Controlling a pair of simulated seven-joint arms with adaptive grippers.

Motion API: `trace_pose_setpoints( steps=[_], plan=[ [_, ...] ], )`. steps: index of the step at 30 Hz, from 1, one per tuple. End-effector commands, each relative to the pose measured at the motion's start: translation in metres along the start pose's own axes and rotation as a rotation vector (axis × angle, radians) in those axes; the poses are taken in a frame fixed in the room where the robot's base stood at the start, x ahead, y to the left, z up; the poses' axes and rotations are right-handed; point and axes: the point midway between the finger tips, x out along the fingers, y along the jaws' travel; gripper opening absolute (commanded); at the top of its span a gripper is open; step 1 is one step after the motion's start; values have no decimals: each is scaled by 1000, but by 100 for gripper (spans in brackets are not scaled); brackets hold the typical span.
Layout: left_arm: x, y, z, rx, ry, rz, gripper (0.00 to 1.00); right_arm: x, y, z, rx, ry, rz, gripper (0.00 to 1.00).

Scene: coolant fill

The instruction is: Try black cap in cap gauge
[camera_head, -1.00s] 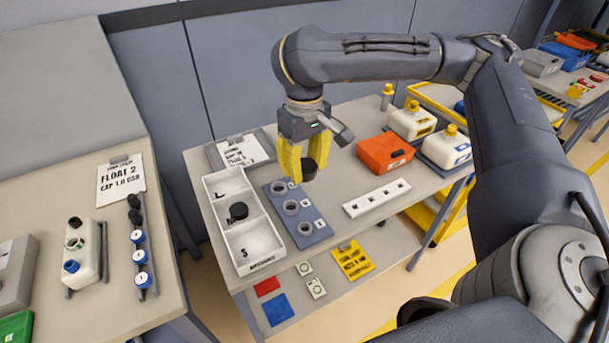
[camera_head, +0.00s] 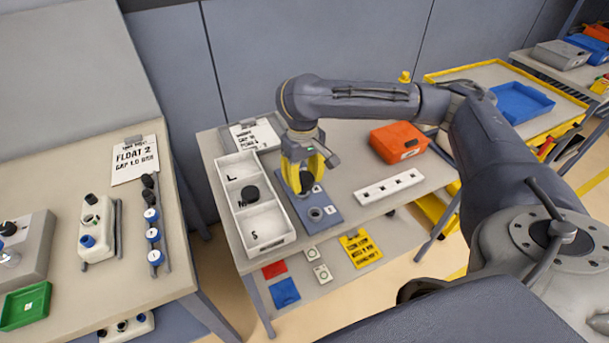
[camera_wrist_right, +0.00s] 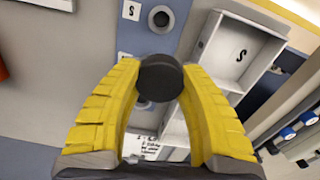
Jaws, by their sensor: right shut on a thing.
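My right gripper (camera_head: 305,190) is shut on a black cap (camera_head: 307,179). In the right wrist view the cap (camera_wrist_right: 160,78) sits between the yellow fingertips. The cap gauge (camera_head: 331,221) is a blue-grey plate with round sockets and white labels, and my gripper is over its middle and far part. The near socket (camera_head: 315,213) shows empty, and also shows in the wrist view (camera_wrist_right: 161,19). The fingers and cap hide the other sockets. I cannot tell whether the cap touches one. My left gripper is not in view.
A white strip with holes (camera_head: 389,187) and an orange-red box (camera_head: 399,141) are to the right. A clipboard (camera_head: 255,136) lies behind.

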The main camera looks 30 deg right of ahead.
Motion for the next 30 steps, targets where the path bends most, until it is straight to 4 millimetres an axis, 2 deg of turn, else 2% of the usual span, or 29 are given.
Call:
trace_pose_setpoints(
  steps=[3, 8, 26, 30],
  plan=[
    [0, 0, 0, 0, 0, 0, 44, 2, 12, -18, 10, -2, 0, 16],
    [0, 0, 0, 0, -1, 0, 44, -1, 22, -32, 1, -5, 1, 16],
    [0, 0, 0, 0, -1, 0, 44, -2, 24, -32, -22, -7, 3, 16],
    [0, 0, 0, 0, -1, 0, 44, 6, 24, -32, -22, -10, 2, 16]
  ],
)
